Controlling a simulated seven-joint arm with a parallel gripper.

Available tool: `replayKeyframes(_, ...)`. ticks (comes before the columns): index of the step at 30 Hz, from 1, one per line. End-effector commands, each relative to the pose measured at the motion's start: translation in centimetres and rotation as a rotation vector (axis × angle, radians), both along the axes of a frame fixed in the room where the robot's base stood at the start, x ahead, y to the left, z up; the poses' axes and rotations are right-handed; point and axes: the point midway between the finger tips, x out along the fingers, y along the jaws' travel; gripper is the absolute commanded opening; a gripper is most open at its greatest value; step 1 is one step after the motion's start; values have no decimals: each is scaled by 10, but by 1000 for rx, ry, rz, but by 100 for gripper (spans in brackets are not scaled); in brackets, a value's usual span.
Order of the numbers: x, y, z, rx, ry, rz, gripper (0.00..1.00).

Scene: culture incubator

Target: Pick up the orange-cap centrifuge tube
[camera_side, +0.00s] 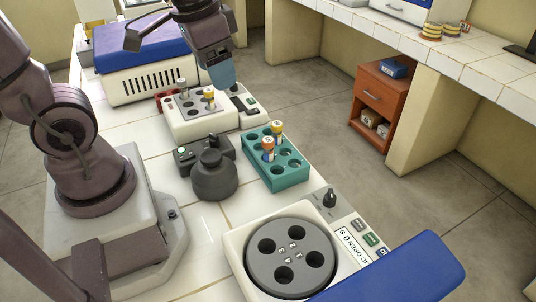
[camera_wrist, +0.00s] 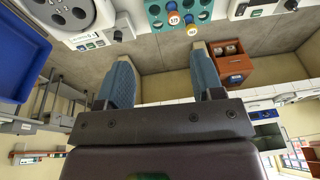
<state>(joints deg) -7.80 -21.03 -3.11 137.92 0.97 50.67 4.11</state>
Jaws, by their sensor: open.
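The orange-cap centrifuge tube (camera_side: 268,144) stands upright in the teal rack (camera_side: 285,184). In the wrist view its orange cap (camera_wrist: 173,18) shows near the top edge, beside the yellow-cap tube (camera_wrist: 193,29). That yellow-cap tube (camera_side: 277,128) stands just behind it in the same rack in the side view. My gripper (camera_side: 222,76) is raised above the far part of the bench, up and to the left of the rack and apart from it. In the wrist view my gripper (camera_wrist: 163,80) has its two blue fingers wide apart with nothing between them.
A white block device (camera_side: 190,127) with a white-cap and a yellow-cap tube stands below my gripper. A dark round-bodied device (camera_side: 214,180) is left of the rack. A centrifuge (camera_side: 238,245) with its blue lid (camera_side: 395,275) open is in front. A blue-topped box (camera_side: 145,50) stands behind.

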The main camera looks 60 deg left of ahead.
Motion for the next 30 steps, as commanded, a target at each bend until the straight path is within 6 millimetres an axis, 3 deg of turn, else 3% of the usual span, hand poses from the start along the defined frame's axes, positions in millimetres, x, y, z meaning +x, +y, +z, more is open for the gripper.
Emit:
replayKeyframes(8,57,24,-71,23,232,-419,61)
replayKeyframes(13,88,32,-116,9,279,-823,61)
replayKeyframes(16,103,32,-126,28,259,-1042,61)
replayKeyframes(21,117,33,-121,92,217,-1289,61)
replayKeyframes(26,117,33,-127,104,213,-1372,61)
replayKeyframes(30,116,32,-150,99,217,-1377,61)
